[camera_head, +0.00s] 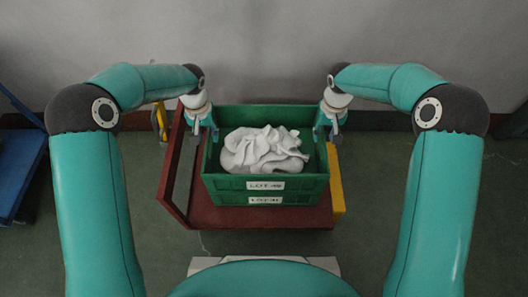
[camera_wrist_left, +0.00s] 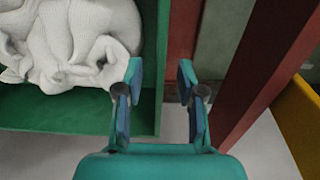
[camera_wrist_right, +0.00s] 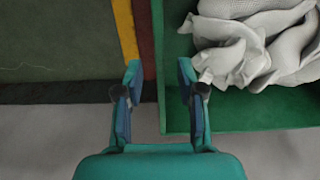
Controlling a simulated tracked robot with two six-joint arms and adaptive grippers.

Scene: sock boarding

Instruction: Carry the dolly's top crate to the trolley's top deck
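The top green crate (camera_head: 265,184) sits on a second green crate (camera_head: 265,198), on the red dolly (camera_head: 230,217). White socks (camera_head: 265,150) lie heaped inside it. My left gripper (camera_head: 207,132) is open at the crate's left wall. In the left wrist view its fingers (camera_wrist_left: 159,82) stand apart, with the wall rim (camera_wrist_left: 156,40) between them in the picture. My right gripper (camera_head: 328,134) is open at the right wall. In the right wrist view its fingers (camera_wrist_right: 160,82) stand apart, with the rim (camera_wrist_right: 158,45) between them. I cannot tell how deep the fingers reach.
A blue deck (camera_head: 18,165) stands at the left edge, possibly the trolley. A yellow block (camera_head: 336,182) lies along the dolly's right side. A grey wall (camera_head: 265,50) is behind the dolly.

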